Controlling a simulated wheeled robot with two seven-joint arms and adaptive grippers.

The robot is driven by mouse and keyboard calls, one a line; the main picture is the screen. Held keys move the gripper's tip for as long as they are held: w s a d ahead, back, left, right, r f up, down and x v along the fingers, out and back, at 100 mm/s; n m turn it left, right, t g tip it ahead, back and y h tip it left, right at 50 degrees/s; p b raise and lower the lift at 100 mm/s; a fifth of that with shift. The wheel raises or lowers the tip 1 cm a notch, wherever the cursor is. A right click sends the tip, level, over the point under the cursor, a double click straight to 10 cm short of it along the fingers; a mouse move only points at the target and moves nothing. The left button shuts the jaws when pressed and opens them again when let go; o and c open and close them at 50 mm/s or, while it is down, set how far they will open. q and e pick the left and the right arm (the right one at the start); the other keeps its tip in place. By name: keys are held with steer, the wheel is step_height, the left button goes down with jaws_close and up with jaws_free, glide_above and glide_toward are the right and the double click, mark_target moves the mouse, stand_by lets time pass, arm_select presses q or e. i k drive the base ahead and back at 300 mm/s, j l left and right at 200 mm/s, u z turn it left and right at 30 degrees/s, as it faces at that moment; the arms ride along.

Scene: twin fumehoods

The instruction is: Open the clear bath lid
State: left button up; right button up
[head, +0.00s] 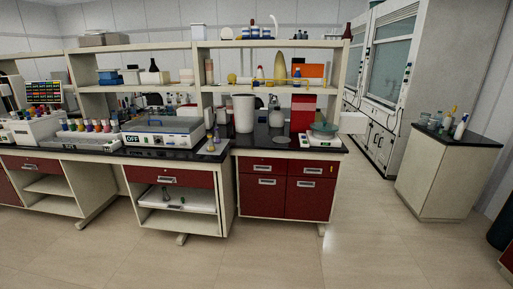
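Neither of my grippers shows in the head view. The bench stands some way ahead of me.
A rack with coloured caps (85,128) stands left of the bath. A white bin (243,113), a red box (302,113) and a balance (322,138) stand to the right. A side cabinet (440,170) stands at far right. The floor (200,265) ahead is clear.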

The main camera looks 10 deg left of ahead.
mark_target(177, 121)
steer(key=i+j, duration=0.2)
steer(key=j, duration=0.15)
steer(key=i+j+z, duration=0.1)
steer(key=j, duration=0.3)
steer(key=i+j, duration=0.3)
steer(key=i+j+z, duration=0.1)
steer(key=j, duration=0.35)
steer(key=i+j, duration=0.45)
steer(key=j, duration=0.3)
steer(key=i+j+z, duration=0.1)
steer(key=j, duration=0.3)
steer(key=i+j, duration=0.1)
steer(key=j, duration=0.25)
steer(key=i+j, duration=0.15)
steer(key=j, duration=0.2)
steer(key=i+j, duration=0.1)
steer(key=j, duration=0.25)
steer(key=i+j+z, duration=0.1)
steer(key=j, duration=0.25)
